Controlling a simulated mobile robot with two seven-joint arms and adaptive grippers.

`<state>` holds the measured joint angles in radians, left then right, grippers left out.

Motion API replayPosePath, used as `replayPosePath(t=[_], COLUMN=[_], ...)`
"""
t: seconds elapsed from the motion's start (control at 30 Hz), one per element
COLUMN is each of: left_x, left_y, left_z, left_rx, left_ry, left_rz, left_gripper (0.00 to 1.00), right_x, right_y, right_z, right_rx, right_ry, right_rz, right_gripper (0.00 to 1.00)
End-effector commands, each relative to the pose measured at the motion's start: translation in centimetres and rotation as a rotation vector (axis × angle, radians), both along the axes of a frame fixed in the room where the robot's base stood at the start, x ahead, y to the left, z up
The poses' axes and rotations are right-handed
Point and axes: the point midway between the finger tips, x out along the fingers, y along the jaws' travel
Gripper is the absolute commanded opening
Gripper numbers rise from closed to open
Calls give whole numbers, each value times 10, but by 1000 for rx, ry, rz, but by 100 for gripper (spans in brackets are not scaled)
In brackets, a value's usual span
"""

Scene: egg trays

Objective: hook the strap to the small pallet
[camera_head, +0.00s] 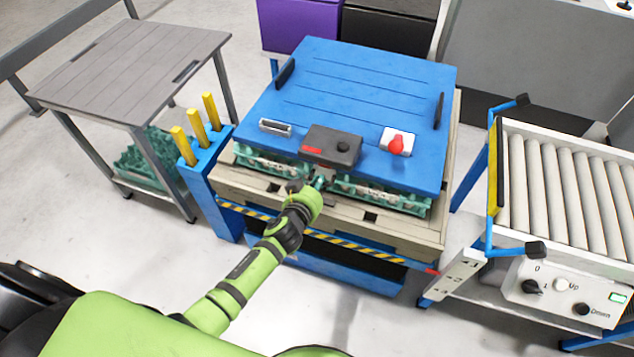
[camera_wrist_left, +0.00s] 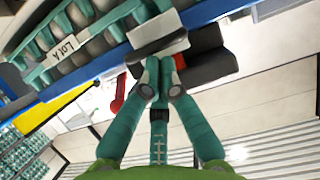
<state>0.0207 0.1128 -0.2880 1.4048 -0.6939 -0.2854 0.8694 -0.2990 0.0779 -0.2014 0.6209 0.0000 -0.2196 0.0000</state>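A black strap unit with a red label (camera_head: 331,146) sits at the front edge of the blue cover (camera_head: 350,85). My left gripper (camera_head: 319,183) is just below and in front of it. In the left wrist view, the teal fingertips (camera_wrist_left: 161,72) are drawn close together at a grey end piece (camera_wrist_left: 160,44) and seem shut on it; the exact contact is hard to see. A black block (camera_wrist_left: 205,65) is beside it. The wooden pallet (camera_head: 400,232) is under the cover and trays, partly behind my left arm. My right gripper is not in view.
Teal egg trays (camera_head: 380,197) lie between cover and pallet. A red knob (camera_head: 396,145) is on the cover. A blue post with yellow bars (camera_head: 214,180) stands left, a grey table (camera_head: 130,70) farther left. A roller conveyor (camera_head: 560,185) stands right.

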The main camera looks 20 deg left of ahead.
Motion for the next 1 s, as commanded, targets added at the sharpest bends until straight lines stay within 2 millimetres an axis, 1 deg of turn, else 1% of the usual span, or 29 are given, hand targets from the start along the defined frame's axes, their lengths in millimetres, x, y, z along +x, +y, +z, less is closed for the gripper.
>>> replayPosePath(t=[0.03, 1.0], left_x=[0, -1], left_y=[0, 0], left_z=[-7, -57], left_rx=[0, 0], left_ry=[2, 5], left_rz=[1, 1], left_gripper=[0, 0], right_x=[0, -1], right_y=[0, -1], right_z=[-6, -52], right_rx=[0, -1], right_ry=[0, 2], right_rz=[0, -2], right_gripper=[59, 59])
